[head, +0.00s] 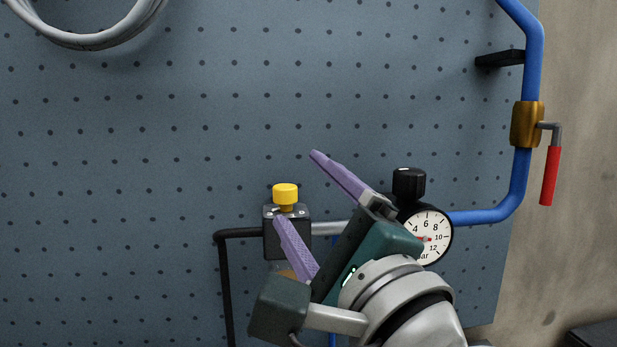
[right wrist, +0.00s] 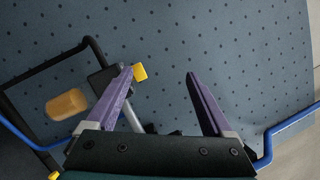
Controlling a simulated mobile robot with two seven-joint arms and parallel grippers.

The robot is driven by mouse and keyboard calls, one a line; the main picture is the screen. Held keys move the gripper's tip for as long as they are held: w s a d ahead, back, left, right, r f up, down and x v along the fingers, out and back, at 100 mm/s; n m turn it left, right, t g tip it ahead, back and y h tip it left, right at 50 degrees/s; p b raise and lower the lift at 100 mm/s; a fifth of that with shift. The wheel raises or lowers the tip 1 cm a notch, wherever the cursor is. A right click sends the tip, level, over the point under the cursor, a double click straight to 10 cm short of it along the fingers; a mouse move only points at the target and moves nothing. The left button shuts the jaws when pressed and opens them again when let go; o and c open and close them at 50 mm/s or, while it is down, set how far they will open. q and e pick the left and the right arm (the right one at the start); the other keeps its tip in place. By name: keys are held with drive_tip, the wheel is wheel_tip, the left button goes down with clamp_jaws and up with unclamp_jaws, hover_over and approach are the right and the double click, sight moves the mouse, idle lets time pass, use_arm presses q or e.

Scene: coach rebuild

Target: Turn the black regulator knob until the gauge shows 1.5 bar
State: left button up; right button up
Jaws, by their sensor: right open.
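The black regulator knob (head: 409,184) stands upright above the round white gauge (head: 427,238) in the head view. The gauge face is partly covered by my right gripper, and I cannot read the needle's value. My right gripper (head: 296,187) is open and empty, left of the knob, with its purple fingers pointing up and left. In the right wrist view the open fingers (right wrist: 163,72) have bare pegboard between their tips. The black knob cannot be made out there. My left gripper is not in view.
A yellow knob (head: 285,194) on a dark block (head: 270,213) is close to my right gripper's lower finger. A blue pipe (head: 521,180) with a brass valve (head: 526,124) and red lever (head: 550,176) runs at right. A grey hose coil (head: 85,42) hangs upper left. The upper-middle pegboard (head: 300,70) is clear.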

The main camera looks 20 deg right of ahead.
drive_tip(key=w+d+r+m+g+h+p, duration=0.25)
drive_tip(key=d+m+h, duration=0.45)
drive_tip(key=m+h, duration=0.45)
drive_tip(key=m+g+h, duration=0.2)
drive_tip(key=m+g, duration=0.4)
drive_tip(key=m, duration=0.5)
approach(409, 178)
drive_tip(key=x, duration=0.3)
drive_tip(key=shift+t, duration=0.25)
drive_tip(key=x, duration=0.9)
drive_tip(key=shift+w+d+f+b, duration=0.1)
drive_tip(key=shift+f+b, duration=0.1)
drive_tip(key=shift+b, duration=0.2)
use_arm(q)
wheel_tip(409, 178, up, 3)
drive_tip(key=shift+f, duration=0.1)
use_arm(e)
clamp_jaws()
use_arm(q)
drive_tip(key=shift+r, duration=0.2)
